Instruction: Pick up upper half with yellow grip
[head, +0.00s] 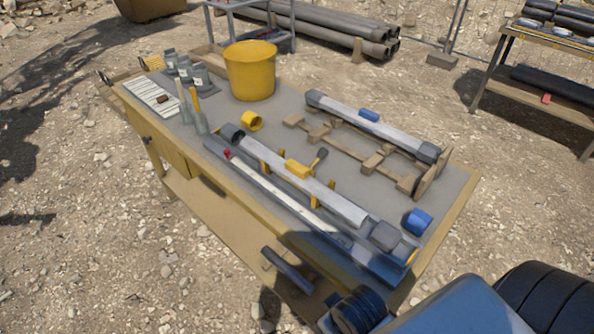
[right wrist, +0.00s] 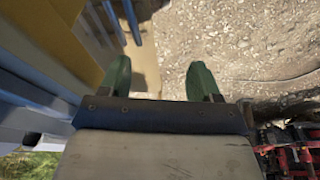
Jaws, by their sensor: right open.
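The upper half with the yellow grip (head: 288,176) lies lengthwise along the near side of the workbench. It is a long grey-white tube with dark ends and a yellow block near its middle. A similar tube with a blue grip (head: 388,128) lies behind it on a wooden rack. My right gripper (right wrist: 160,72) shows two green fingers spread apart with nothing between them. In the right wrist view it is beside the bench, over gravel. My left gripper is not in view.
The workbench (head: 457,196) also holds a yellow bucket (head: 250,72), a yellow ring (head: 251,121), a blue ring (head: 417,221) and a white slatted tray (head: 150,95). A pale rod (head: 270,185) lies along the near edge. Another table (head: 540,92) stands at the far right.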

